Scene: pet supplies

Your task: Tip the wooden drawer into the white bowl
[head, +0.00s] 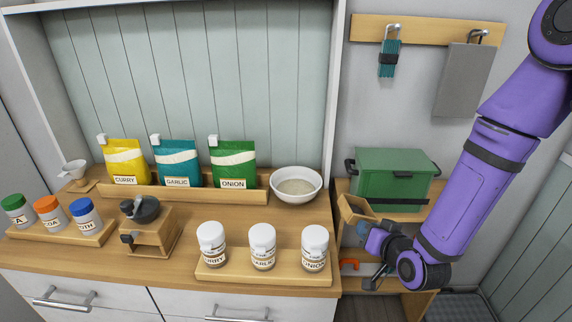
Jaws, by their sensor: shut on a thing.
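The white bowl (283,195) stands upright at the right end of the counter, beside the wooden pouch rack, with pale beige contents inside. The small wooden drawer (352,207) is just right of the bowl and a little lower in the picture, apart from it, and looks tilted. My gripper (367,229) is shut on the wooden drawer from below right. The fingers are partly hidden by my wrist. I cannot tell whether anything is in the drawer.
A wooden grinder (149,236) stands left of centre. Three white-lidded jars (263,247) stand on a front tray (238,272). Three pouches (176,164) stand at the back. A green box (392,176) sits on a shelf behind my gripper.

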